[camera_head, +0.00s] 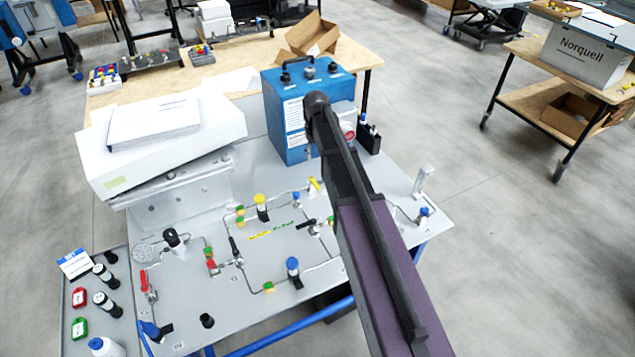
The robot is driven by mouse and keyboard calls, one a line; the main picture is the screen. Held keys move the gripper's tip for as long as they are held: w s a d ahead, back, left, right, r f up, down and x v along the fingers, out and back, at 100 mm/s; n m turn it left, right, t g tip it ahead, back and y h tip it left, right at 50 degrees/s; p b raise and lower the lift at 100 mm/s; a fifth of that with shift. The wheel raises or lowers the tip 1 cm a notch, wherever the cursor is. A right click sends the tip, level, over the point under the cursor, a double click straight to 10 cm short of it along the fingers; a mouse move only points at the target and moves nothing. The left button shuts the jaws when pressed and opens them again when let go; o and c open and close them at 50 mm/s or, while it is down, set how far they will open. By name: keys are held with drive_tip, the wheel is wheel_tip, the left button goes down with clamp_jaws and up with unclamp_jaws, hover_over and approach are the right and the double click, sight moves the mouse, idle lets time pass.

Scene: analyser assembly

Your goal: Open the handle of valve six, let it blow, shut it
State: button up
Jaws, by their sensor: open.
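The grey valve panel (225,305) carries thin metal tubing and several small valves. I cannot read a number on any valve, so I cannot tell which is valve six. Handles in view include a red lever (145,283) at the left, a black lever (234,247) near the middle, a yellow lever (314,185) at the back and a blue handle (424,212) at the right. My arm crosses the panel from the lower right and hides part of its right side. I cannot make out my gripper's fingers.
A blue box (284,112) with a top handle stands behind the panel. A white box (165,150) stands at the back left. A side tray (105,335) holds black-capped parts and red and green tags. A wooden table (225,62) lies behind; open floor lies right.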

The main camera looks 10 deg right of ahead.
sight(317, 185)
drive_tip(key=shift+f+b, duration=6.7)
drive_tip(key=shift+f, duration=0.1)
drive_tip(key=shift+d, duration=0.1)
clamp_jaws()
